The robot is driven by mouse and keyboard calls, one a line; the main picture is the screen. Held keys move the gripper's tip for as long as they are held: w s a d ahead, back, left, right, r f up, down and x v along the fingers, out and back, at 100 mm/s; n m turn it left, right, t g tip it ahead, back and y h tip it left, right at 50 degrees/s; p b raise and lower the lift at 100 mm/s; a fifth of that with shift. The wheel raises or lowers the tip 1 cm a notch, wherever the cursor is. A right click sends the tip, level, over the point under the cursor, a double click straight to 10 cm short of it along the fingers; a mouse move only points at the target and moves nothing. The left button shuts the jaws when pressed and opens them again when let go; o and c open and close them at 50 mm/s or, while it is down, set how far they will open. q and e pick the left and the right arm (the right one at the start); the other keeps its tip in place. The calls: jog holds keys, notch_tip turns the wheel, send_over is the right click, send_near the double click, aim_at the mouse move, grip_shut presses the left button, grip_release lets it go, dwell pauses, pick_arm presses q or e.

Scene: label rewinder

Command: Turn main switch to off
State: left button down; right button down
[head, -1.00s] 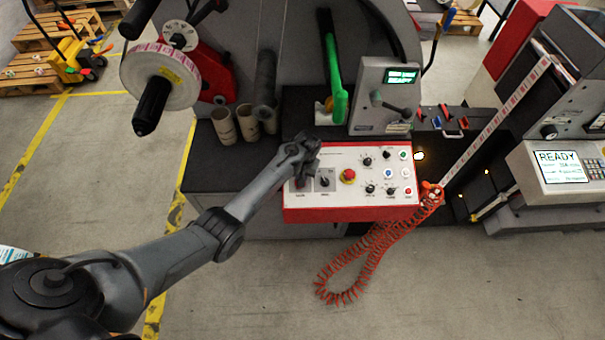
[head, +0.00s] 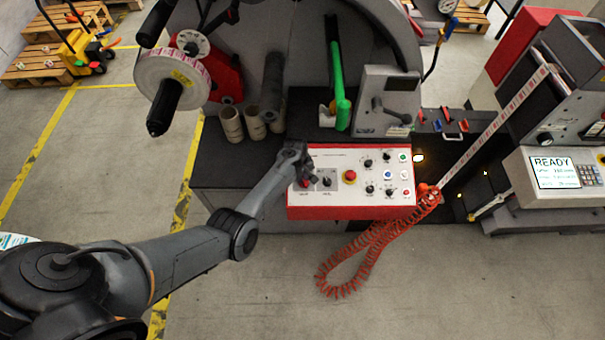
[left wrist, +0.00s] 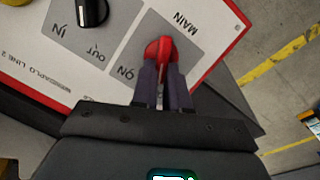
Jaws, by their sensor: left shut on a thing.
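The main switch is a red knob on a grey square marked MAIN on the white control panel (head: 330,200). In the left wrist view the red main switch (left wrist: 160,47) sits between my left fingertips (left wrist: 160,70), with the ON label visible to its lower left. My left gripper is shut on the knob. In the head view my left gripper (head: 301,172) is at the left end of the panel and covers part of the main switch (head: 305,183). The OFF label is not visible. My right gripper is out of view.
A black in/out selector (head: 327,182) sits beside the main switch, and a red emergency button (head: 349,176) is further right. The display (head: 402,84) above the panel is dark. A green lever (head: 337,90) stands behind. A coiled red hose (head: 350,255) hangs in front.

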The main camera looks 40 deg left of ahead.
pick_arm(q)
jog(key=shift+n, duration=0.4)
jog(key=c, duration=1.1)
grip_release()
jog(key=shift+c, duration=0.2)
jog(key=shift+s+r+p, duration=0.1)
jog(key=shift+r+p, duration=0.2)
jog(key=shift+r, duration=0.15)
notch_tip(320, 180, up, 10)
jog(key=s+p, duration=0.1)
jog(key=shift+s+a+p, duration=0.15)
jog(key=shift+a+p, duration=0.15)
jog(key=shift+f, duration=0.1)
